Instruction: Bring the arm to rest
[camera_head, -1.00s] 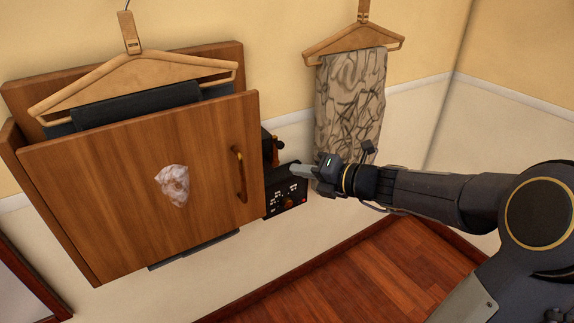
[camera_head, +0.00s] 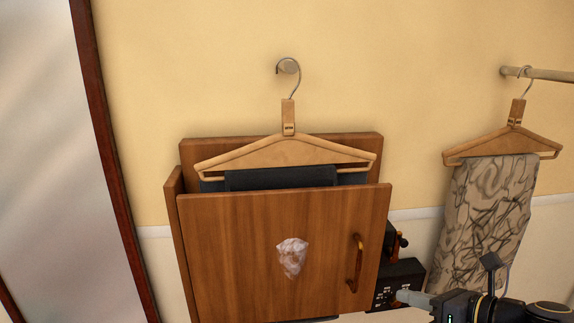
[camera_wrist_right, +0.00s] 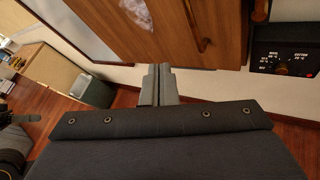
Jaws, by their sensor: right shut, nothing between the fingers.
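My right gripper (camera_head: 403,296) shows at the bottom right of the head view, in front of the lower right side of the wooden press. It is shut and empty, and its fingers point left. Most of my right arm is below the picture's edge. In the right wrist view the closed grey fingers (camera_wrist_right: 158,72) point toward the lower edge of the wooden press. A dark part with several round studs fills the lower half of that view.
The wooden press (camera_head: 230,255) hangs on the wall, with a hanger (camera_head: 285,152) and dark cloth in it. A black control box (camera_head: 392,280) sits at its right. Patterned cloth (camera_head: 485,215) hangs at the right. A grey bin (camera_wrist_right: 95,90) stands on the floor.

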